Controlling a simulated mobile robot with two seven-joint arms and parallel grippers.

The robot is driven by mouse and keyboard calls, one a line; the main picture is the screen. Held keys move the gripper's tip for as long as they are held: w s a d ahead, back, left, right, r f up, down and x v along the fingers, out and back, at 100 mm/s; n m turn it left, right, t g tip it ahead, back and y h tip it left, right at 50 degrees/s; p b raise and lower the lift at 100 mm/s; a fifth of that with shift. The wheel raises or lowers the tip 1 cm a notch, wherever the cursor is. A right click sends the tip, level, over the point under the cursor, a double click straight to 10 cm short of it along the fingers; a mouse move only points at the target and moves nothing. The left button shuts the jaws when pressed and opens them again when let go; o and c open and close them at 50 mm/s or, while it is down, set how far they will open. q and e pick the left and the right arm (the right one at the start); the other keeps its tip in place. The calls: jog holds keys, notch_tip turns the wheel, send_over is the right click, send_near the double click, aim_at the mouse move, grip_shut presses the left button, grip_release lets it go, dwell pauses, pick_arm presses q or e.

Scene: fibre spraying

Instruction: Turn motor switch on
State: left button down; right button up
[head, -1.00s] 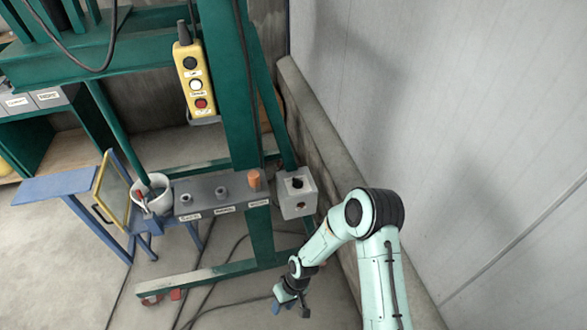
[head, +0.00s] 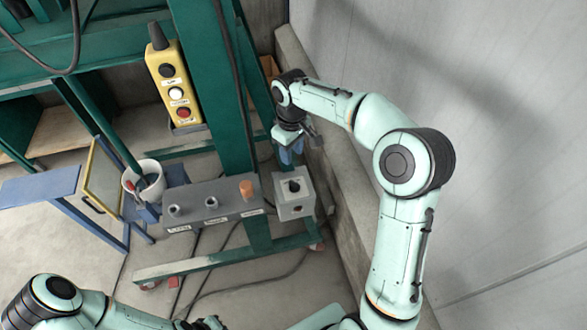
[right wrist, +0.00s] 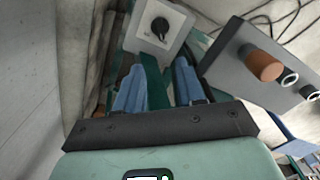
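A grey box with a black rotary knob, taken as the motor switch (head: 294,190), stands at the right end of the grey control panel. It also shows at the top of the right wrist view (right wrist: 158,30), just ahead of the fingers. My right gripper (head: 291,162) is above and behind the box in the head view, its blue fingers pointing down towards it. In the right wrist view my right gripper (right wrist: 158,72) has its fingers apart, with nothing between them. My left arm shows at the bottom left of the head view; its fingers are out of sight.
A yellow button pendant (head: 174,85) hangs by the green frame (head: 205,70). A white bucket (head: 149,178) is at left. A low wall ledge (head: 340,190) runs close on the right.

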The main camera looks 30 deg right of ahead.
aim_at(292, 181)
notch_tip(292, 181, down, 13)
jog(key=shift+a+f+b, duration=0.1)
jog(key=shift+f+b, duration=0.05)
jog(key=shift+b, duration=0.3)
grip_shut()
